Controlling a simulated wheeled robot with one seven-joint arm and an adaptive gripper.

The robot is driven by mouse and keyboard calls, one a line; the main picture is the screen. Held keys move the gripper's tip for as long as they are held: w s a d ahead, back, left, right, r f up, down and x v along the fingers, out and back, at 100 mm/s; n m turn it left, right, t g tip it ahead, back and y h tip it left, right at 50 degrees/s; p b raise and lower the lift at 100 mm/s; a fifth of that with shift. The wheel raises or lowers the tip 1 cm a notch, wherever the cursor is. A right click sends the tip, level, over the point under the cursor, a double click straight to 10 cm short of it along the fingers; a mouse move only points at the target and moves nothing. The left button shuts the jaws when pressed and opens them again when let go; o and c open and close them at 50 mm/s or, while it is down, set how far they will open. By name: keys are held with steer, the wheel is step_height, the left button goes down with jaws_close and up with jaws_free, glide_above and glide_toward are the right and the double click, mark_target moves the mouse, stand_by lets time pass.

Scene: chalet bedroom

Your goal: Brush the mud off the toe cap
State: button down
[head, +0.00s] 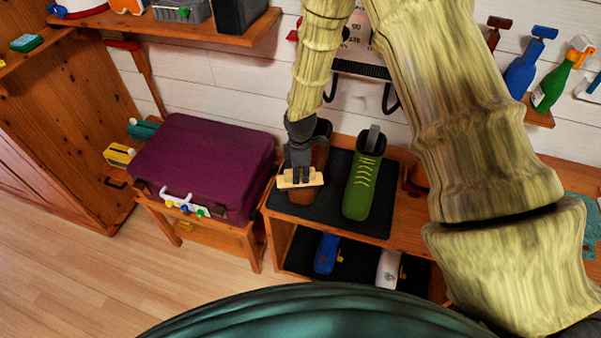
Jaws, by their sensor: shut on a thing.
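My gripper (300,172) is shut on a pale wooden brush (288,182) and holds it over the front part of a brown boot (322,152). No mud can be made out. I cannot tell whether the brush touches the boot. The boot stands on a dark mat (372,227) on top of a wooden shoe bench. A green boot (358,192) with yellow laces stands on the mat to the right of it.
A purple suitcase (200,160) sits on a low wooden stand to the left. A blue shoe (326,254) and a white shoe (388,268) lie on the bench's lower shelf. Spray bottles (522,72) stand on a wall shelf at right. The wooden floor (60,285) at lower left is clear.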

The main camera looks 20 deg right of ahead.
steer(key=shift+r+p, duration=1.55)
steer(key=shift+r, duration=1.15)
steer(key=shift+r, duration=0.1)
steer(key=shift+r+p, duration=1)
steer(key=shift+r, duration=0.45)
steer(key=shift+f, duration=0.1)
